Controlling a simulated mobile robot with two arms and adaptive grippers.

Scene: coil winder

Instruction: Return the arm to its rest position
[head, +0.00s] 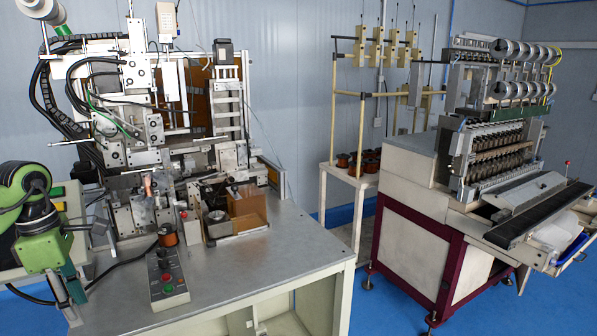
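My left arm comes in at the left edge, green and dark grey. Its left gripper (68,290) points down over the left front part of the winder's table (235,278). The fingers are small and seen at a slant, so I cannot tell whether they are open or shut, and I see nothing held in them. The coil winder (140,130) stands behind and to the right of the gripper. My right gripper is not in view.
A control box (167,278) with buttons sits on the table just right of my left gripper. Dark cables run close behind the gripper. A brown block (247,207) stands further right. The table's front right is clear. A second winding machine (440,200) stands across a blue floor gap.

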